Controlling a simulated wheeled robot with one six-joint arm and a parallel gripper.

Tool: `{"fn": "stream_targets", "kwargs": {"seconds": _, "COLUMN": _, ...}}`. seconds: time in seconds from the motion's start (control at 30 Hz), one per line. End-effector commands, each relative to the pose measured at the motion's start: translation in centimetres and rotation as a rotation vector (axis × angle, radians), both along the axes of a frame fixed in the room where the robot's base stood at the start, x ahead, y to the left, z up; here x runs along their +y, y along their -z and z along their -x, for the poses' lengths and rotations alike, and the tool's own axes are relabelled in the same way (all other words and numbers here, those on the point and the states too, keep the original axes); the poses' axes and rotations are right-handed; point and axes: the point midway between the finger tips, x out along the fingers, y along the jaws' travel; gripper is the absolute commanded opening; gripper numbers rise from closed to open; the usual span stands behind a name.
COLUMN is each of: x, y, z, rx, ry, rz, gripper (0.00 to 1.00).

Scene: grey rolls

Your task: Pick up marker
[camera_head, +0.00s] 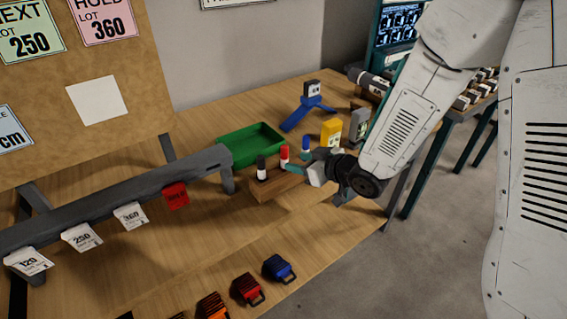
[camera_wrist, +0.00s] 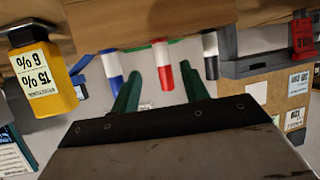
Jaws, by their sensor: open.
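Three markers with white bodies stand upright in a row on a wooden block (camera_head: 283,188): a black one (camera_head: 262,168), a red one (camera_head: 284,154) and a blue one (camera_head: 305,145). My gripper (camera_head: 292,167) is beside the red marker. The wrist view appears upside down. In it my gripper (camera_wrist: 160,72) is open, with two teal fingers apart, and the red marker (camera_wrist: 162,66) appears between them. I cannot tell how deep it is between the fingers. The blue marker (camera_wrist: 113,68) and the black marker (camera_wrist: 210,55) are outside the fingers on either side.
A green tray (camera_head: 250,146) lies behind the markers. A yellow labelled bottle (camera_head: 331,132) and a grey block (camera_head: 359,125) stand to the right. A blue stand (camera_head: 308,105) is farther back. A dark rail (camera_head: 110,200) with hanging tags is at left. Coloured clips (camera_head: 278,268) line the front.

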Motion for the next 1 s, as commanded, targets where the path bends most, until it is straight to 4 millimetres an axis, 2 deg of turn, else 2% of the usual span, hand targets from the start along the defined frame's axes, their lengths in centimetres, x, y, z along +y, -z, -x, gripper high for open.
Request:
{"fn": "stream_targets", "kwargs": {"seconds": 0.27, "x": 2.3, "y": 1.2, "z": -1.6, "rx": -0.005, "ry": -0.016, "rz": -0.016, "gripper": 0.45}}
{"fn": "stream_targets", "kwargs": {"seconds": 0.6, "x": 5.4, "y": 2.6, "z": -4.6, "rx": -0.005, "ry": -0.014, "rz": -0.015, "gripper": 0.45}}
{"fn": "stream_targets", "kwargs": {"seconds": 0.9, "x": 5.6, "y": 2.7, "z": -4.9, "rx": -0.005, "ry": -0.012, "rz": -0.015, "gripper": 0.45}}
{"fn": "stream_targets", "kwargs": {"seconds": 1.0, "x": 5.6, "y": 2.7, "z": -4.9, "rx": -0.005, "ry": -0.012, "rz": -0.015, "gripper": 0.17}}
